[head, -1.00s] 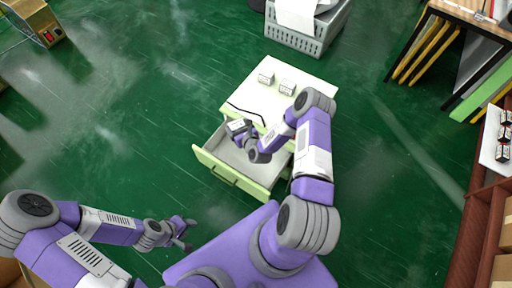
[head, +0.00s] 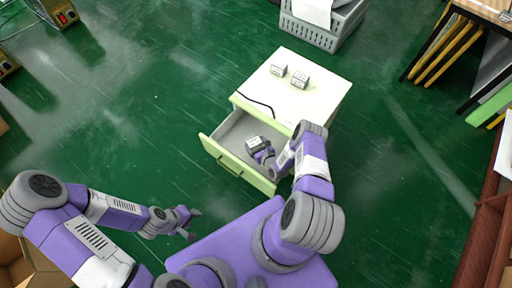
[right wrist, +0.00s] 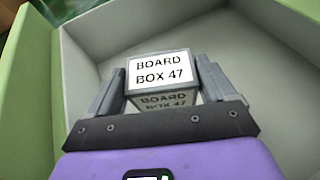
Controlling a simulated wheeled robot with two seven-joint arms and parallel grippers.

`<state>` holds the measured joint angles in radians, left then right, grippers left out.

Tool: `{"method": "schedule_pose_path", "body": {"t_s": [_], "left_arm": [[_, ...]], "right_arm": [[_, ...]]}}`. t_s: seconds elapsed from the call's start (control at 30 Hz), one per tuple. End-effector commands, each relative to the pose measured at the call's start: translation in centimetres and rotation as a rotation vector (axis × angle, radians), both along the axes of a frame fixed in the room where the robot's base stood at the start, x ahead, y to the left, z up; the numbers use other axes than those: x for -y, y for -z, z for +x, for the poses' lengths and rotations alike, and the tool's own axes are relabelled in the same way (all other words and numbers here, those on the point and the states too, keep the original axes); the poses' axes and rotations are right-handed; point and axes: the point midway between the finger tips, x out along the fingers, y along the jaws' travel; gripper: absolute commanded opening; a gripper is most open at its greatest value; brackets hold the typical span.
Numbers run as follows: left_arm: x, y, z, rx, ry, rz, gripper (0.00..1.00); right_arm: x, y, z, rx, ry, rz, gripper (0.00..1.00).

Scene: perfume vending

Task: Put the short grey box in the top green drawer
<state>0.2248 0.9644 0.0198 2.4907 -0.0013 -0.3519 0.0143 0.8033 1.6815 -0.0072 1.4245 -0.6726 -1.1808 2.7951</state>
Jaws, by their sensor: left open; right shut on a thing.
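The short grey box (right wrist: 160,72), labelled "BOARD BOX 47", is between the fingers of my right gripper (right wrist: 165,95) in the right wrist view. My right gripper is shut on it. In the head view the box (head: 254,142) is inside the open top green drawer (head: 238,164), with the drawer walls around it. Whether the box touches the drawer floor I cannot tell. My left gripper (head: 191,222) is open and empty, over the floor to the left of the drawer.
The cabinet top (head: 305,103) carries two small boxes, a left one (head: 279,70) and a right one (head: 300,81), and a black cable (head: 256,103). A grey crate (head: 318,32) stands behind. A brown shelf (head: 485,225) is at the right. Green floor left of the cabinet is clear.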

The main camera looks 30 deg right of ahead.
Motion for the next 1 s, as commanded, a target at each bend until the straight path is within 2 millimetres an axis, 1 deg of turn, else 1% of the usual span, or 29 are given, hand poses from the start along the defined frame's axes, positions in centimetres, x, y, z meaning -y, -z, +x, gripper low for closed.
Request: {"method": "schedule_pose_path", "body": {"t_s": [0.03,0.13,0.37,0.87,0.9,1.0], "left_arm": [[0.0,0.7,0.0,0.0,0.0,0.0,0.43],[0.0,1.2,0.0,0.0,0.0,0.0,0.43],[0.0,1.0,0.0,0.0,0.0,0.0,0.43],[0.0,1.0,0.0,0.0,0.0,0.0,0.43],[0.0,1.0,0.0,0.0,0.0,0.0,0.43],[0.0,1.0,0.0,0.0,0.0,0.0,0.43]], "right_arm": [[-0.1,1.2,0.0,0.0,-0.001,-0.001,0.49],[0.0,2.2,0.0,0.001,0.0,-0.001,0.49],[0.0,2.0,0.0,0.001,0.0,0.0,0.49],[0.0,3.3,0.0,0.0,0.0,0.0,0.49],[0.0,3.3,0.0,-0.001,0.0,0.001,0.87],[0.0,3.3,0.0,-0.001,0.0,0.0,1.0]]}}
